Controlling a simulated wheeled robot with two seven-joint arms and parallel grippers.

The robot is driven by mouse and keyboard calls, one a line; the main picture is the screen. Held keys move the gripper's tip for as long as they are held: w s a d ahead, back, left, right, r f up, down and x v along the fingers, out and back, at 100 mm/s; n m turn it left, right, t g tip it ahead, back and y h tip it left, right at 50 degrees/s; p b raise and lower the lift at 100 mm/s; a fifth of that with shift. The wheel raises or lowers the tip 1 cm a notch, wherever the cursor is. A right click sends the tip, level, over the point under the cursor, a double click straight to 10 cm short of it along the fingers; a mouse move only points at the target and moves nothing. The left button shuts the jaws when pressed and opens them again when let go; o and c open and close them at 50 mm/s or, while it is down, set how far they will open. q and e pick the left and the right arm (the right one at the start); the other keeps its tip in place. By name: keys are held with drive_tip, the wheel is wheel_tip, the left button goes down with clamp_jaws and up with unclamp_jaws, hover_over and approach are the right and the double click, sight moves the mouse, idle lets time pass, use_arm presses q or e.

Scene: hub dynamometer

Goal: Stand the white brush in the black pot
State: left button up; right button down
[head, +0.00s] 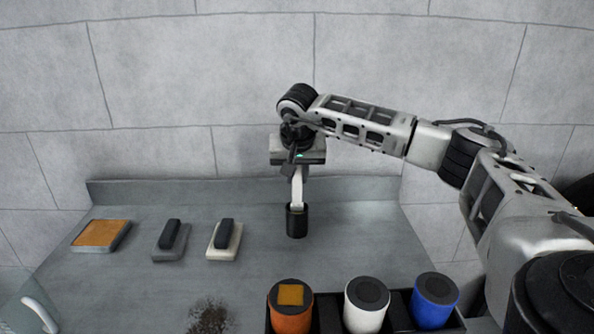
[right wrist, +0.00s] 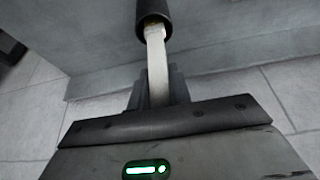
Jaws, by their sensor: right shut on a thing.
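The white brush (head: 298,190) hangs nearly upright below my right gripper (head: 297,170), which is shut on its upper part. The black pot (head: 297,222) stands on the grey worktop directly under it. In the right wrist view the white brush (right wrist: 156,65) runs from the gripper (right wrist: 155,95) to the mouth of the black pot (right wrist: 152,14). Its lower end appears to be inside the rim; how deep it sits is hidden. My left gripper is not in view.
An orange-topped pad (head: 101,234), a grey block (head: 171,242) and a white block (head: 224,241), both with black grips, lie to the left. A black rack (head: 330,318) holds orange (head: 290,316), white (head: 366,312) and blue (head: 434,305) canisters in front. Dark debris (head: 208,316) lies near the front.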

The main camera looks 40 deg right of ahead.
drive_tip(key=c, duration=1.2)
unclamp_jaws()
drive_tip(key=v, duration=1.6)
drive_tip(key=shift+w, duration=0.1)
